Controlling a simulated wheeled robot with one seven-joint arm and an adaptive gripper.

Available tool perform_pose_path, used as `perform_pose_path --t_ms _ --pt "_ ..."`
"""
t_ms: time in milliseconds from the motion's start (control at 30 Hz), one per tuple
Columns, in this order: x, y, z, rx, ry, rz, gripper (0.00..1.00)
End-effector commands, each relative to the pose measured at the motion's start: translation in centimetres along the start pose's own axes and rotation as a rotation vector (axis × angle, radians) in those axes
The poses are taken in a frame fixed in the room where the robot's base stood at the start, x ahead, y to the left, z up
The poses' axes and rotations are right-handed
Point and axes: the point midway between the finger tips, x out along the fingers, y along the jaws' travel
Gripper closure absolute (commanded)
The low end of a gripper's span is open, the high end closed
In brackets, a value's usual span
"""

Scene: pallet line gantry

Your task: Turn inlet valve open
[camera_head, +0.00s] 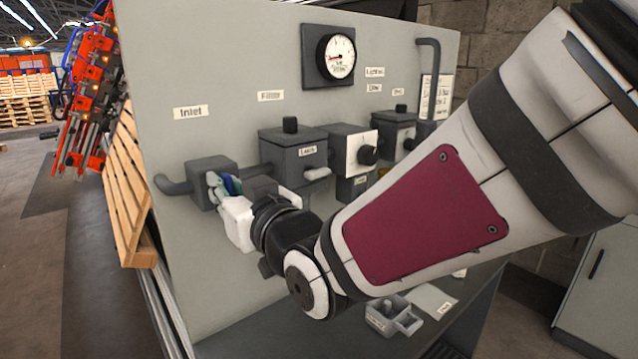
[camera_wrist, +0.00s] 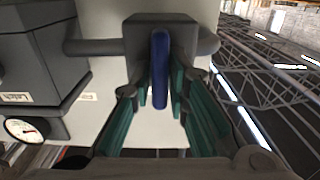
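The inlet valve is a grey box (camera_head: 204,180) under the "Inlet" label (camera_head: 190,112) on the grey panel, with a pipe on each side. In the wrist view the valve box (camera_wrist: 160,32) is straight ahead, with its blue lever handle (camera_wrist: 160,68) upright in the picture. My gripper (camera_wrist: 161,80) has its teal fingers on either side of the lever. Narrow gaps show between the fingers and the lever, so it looks open around it. In the head view my gripper (camera_head: 222,185) is at the front of the valve box and hides most of the lever.
A gauge (camera_head: 336,56) is above. A small grey tray (camera_head: 392,318) lies on the shelf below. Wooden pallets (camera_head: 125,185) stand to the left.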

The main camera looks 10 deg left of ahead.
Motion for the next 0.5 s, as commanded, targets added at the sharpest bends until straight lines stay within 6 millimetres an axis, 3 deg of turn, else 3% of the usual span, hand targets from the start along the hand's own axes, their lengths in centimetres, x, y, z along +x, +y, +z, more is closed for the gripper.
perform_pose_path --t_ms 500 --pt "-0.01 0.08 0.01 0.053 0.001 0.0 1.0"
